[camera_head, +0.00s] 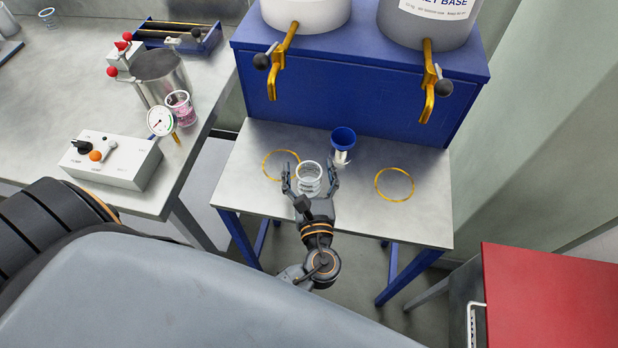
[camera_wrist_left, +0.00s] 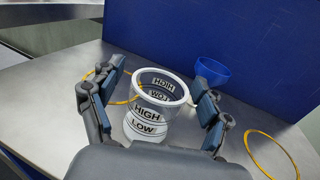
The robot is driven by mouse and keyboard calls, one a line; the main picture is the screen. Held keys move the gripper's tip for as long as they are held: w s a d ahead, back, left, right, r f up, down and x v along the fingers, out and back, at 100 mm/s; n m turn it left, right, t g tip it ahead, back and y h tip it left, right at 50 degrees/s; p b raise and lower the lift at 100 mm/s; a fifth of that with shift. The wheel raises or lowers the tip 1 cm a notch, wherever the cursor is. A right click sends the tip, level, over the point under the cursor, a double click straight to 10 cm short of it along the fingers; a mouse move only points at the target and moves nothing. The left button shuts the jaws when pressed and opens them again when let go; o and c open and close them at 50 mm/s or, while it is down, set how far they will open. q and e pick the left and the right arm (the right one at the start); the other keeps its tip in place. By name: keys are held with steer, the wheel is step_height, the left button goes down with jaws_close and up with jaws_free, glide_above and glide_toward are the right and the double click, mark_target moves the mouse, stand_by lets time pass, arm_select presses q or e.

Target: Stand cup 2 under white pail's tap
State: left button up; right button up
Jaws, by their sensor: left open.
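A clear cup with a white rim (camera_head: 309,179) stands upright on the grey table, just right of the left yellow ring. No number shows on it; the left wrist view shows the same cup (camera_wrist_left: 150,121) with HIGH and LOW bands. My left gripper (camera_head: 310,168) is open, with one finger on each side of this cup; gaps seem to remain between fingers and cup. The white pail (camera_head: 305,12) sits on the blue stand, its gold tap (camera_head: 284,45) hanging over the table's back left. The left yellow ring (camera_head: 267,174) lies flat and empty. My right gripper is not seen.
A pink-tinted cup (camera_head: 181,106) and instruments are on the left bench. A red cabinet (camera_head: 550,290) is at right.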

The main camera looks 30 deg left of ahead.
arm_select(q)
steer(key=shift+c, duration=0.2)
steer(key=c, duration=1.2)
steer(key=shift+r, duration=0.1)
